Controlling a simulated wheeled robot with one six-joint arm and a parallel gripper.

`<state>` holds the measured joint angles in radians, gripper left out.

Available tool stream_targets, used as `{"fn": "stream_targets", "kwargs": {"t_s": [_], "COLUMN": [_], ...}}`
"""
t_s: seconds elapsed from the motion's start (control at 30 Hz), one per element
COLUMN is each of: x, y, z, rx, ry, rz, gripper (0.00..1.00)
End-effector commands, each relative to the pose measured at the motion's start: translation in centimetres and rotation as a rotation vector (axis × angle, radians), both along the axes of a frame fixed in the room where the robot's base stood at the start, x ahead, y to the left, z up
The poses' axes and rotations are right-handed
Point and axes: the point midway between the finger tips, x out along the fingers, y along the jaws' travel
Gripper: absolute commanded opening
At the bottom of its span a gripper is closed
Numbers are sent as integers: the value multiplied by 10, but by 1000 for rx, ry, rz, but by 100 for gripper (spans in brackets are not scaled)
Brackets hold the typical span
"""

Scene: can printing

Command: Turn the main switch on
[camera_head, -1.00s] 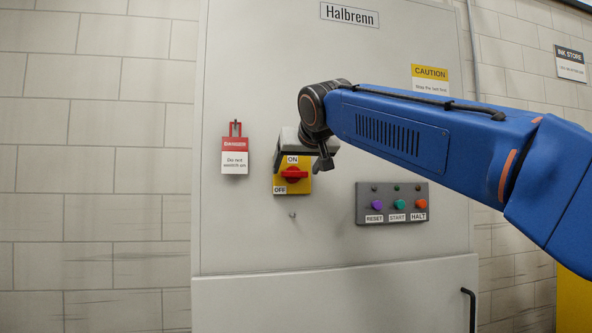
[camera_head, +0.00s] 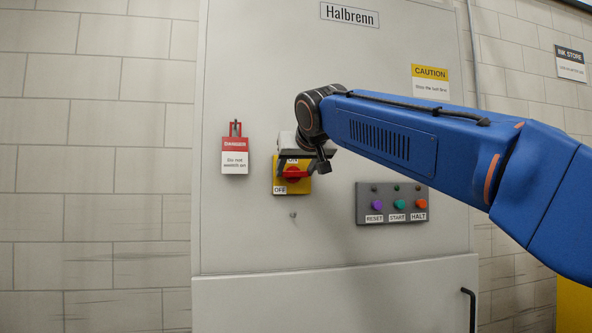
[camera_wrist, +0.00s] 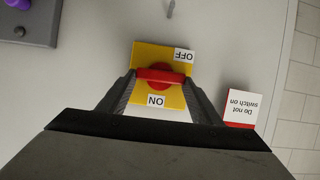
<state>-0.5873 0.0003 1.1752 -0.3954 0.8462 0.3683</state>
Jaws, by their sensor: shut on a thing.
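The main switch has a yellow plate (camera_head: 303,187) with a red handle (camera_head: 293,173) lying about level across its round red hub. Its "OFF" label is at the lower left and its "ON" label at the top, now partly covered by my gripper (camera_head: 303,167). In the wrist view, turned upside down, the red handle (camera_wrist: 160,76) lies between the two fingers of my gripper (camera_wrist: 160,80). The fingers are shut on its two ends. The "ON" and "OFF" labels both show there on the yellow plate (camera_wrist: 148,54).
A red and white "Do not switch on" tag (camera_head: 235,160) hangs left of the switch. A grey button box (camera_head: 391,190) with reset, start and halt buttons is at the right. A small knob (camera_head: 293,214) sits below the switch. The cabinet front (camera_head: 320,245) is otherwise bare there.

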Motion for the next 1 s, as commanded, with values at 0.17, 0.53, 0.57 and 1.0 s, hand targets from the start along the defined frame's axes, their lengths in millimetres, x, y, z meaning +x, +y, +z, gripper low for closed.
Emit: {"fn": "stream_targets", "kwargs": {"t_s": [0.17,0.53,0.57,1.0], "x": [-1,-3,-3,-4], "y": [2,7,8,12], "z": [0,-2,-2,-6], "rx": [-74,-374,-401,-804], "ry": [-20,-107,-115,-231], "rz": [1,2,2,1], "gripper": [36,36,36,36]}}
